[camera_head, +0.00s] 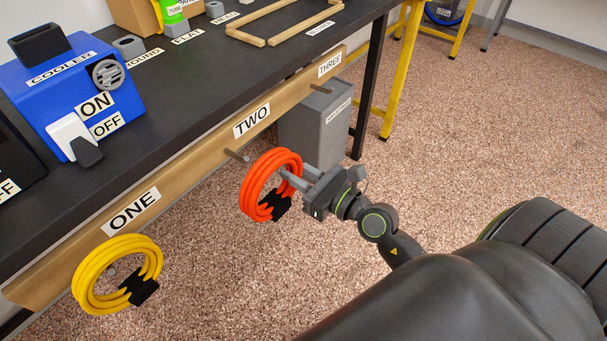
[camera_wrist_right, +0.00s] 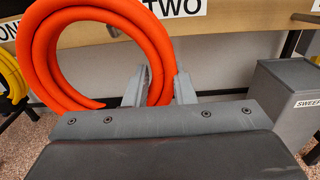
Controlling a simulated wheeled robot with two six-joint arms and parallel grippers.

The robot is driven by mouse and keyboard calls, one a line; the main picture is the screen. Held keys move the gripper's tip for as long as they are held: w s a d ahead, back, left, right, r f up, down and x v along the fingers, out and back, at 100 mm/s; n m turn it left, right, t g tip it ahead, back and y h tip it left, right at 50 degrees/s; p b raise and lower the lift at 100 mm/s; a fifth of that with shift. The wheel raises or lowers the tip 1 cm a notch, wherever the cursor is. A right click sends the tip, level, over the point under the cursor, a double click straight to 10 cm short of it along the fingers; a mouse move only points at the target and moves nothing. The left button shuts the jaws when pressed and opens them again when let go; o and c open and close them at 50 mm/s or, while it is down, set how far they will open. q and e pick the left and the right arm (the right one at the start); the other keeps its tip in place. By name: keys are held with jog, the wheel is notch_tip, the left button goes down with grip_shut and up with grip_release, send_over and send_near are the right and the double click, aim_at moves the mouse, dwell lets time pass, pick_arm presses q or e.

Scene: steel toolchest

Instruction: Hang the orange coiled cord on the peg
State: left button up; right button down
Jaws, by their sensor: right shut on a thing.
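The orange coiled cord (camera_head: 250,187) is a ring of several loops with a black clip (camera_head: 274,207) at its lower right. My right gripper (camera_head: 290,180) is shut on the ring's right side and holds it upright in front of the bench rail. In the right wrist view the cord (camera_wrist_right: 42,62) stands left of and between the fingers (camera_wrist_right: 157,86). The peg under TWO (camera_head: 237,156) is just left of the ring's upper edge in the head view. In the wrist view this peg (camera_wrist_right: 114,30) shows through the ring's opening, behind it. My left gripper is out of view.
A yellow coiled cord (camera_head: 88,278) hangs at ONE. The peg at THREE (camera_head: 321,89) is bare. A grey bin (camera_head: 318,130) labelled SWEEP stands under the bench. A blue cooler box (camera_head: 60,85) sits on the black benchtop. The floor right of the bench is open.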

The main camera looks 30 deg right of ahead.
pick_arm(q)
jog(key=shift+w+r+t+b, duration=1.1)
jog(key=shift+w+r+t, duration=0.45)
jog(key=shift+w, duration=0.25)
pick_arm(e)
jog(key=w+a+f, duration=0.2)
jog(key=w+a, duration=0.1)
jog(key=w, duration=0.6)
jog(key=shift+a+f, duration=0.15)
jog(key=shift+f, duration=0.1)
jog(key=c, duration=1.1)
grip_release()
jog(key=shift+c, duration=0.2)
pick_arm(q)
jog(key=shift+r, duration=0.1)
pick_arm(e)
jog(key=shift+f, duration=0.1)
